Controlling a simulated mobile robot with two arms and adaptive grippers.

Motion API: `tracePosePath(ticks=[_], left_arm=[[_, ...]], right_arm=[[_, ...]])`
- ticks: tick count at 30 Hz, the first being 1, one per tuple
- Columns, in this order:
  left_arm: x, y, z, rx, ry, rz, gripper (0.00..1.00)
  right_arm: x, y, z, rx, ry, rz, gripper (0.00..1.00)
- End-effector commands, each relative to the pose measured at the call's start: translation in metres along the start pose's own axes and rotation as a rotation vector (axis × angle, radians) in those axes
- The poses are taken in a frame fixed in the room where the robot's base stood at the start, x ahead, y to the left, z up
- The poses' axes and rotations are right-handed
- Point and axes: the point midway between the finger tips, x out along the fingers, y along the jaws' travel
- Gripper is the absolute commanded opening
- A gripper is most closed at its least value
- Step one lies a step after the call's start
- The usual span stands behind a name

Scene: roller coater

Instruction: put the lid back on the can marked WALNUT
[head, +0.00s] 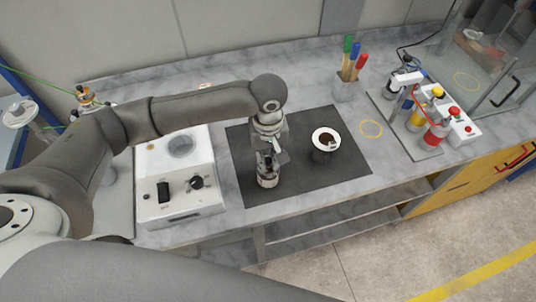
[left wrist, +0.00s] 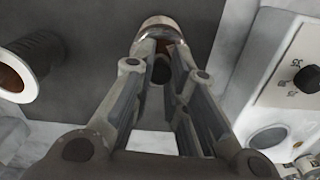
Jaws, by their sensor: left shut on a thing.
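My left gripper (head: 268,153) points down over the dark mat. It is shut on a round pale-and-brown thing (head: 268,180), low over or on the mat; I cannot tell whether this is a lid or a can. The thing also shows beyond the fingertips in the left wrist view (left wrist: 163,27), partly hidden by the fingers. An open can (head: 326,138) with a white rim and brown inside stands to its right on the mat. This can shows at the left edge of the left wrist view (left wrist: 38,57). No WALNUT marking is readable. My right gripper is not in view.
The dark mat (head: 285,190) lies on a marble bench. A white device with knobs (head: 180,205) stands left of it. A pen holder (head: 346,88) is behind. A yellow ring (head: 371,129) marks bare bench at right, before a tray (head: 415,143) of bottles.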

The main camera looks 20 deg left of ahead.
Motion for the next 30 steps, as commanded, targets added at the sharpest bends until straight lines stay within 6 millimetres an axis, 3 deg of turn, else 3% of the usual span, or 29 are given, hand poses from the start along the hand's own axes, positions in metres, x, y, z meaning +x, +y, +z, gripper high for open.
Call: tracePosePath(ticks=[9,10,15,22,27,30], left_arm=[[0.0002,0.0002,0.0001,0.0,0.0,0.0,0.02],[0.0002,0.0002,0.0001,0.0,0.0,0.001,0.17],[0.0002,0.0002,0.0001,0.0,0.0,0.001,0.39],[0.0001,0.0002,0.0001,0.0,0.0,0.001,0.39],[0.0001,0.0002,0.0001,0.0,0.0,0.0,0.61],[0.0001,0.0001,0.0001,0.0,0.0,0.0,0.61]], right_arm=[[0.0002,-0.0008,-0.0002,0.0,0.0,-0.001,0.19],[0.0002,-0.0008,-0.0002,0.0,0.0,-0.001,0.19],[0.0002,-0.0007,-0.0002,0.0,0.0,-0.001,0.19],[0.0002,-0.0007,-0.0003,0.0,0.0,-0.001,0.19],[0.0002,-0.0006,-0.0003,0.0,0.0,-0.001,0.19],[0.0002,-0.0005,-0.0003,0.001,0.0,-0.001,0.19]])
